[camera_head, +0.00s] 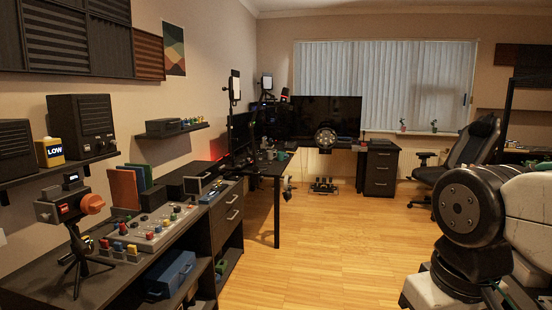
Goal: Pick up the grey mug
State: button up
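A small grey, mug-like thing (281,155) stands on the far black desk (262,168), near the corner of the room. It is too small and dim to be sure that it is the grey mug. A darker small object (270,154) is close to its left. My gripper is out of the frame. Only a dark joint and white links of my arm show at the lower right, far from the desk.
A cluttered workbench with a button panel (150,232) runs along the left. A racing wheel (325,139) and large monitor are at the back. An office chair (468,160) stands at the right. The wooden floor (325,235) is open in the middle.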

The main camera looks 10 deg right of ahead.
aim_at(269, 154)
jog(key=k, duration=1.15)
jog(key=z, duration=0.45)
jog(key=i, duration=1.85)
jog(key=z, duration=0.4)
jog(key=i, duration=1.95)
jog(key=z, duration=0.2)
jog(key=i, duration=4)
jog(key=u, duration=0.35)
jog(key=i, duration=1.65)
jog(key=u, duration=0.4)
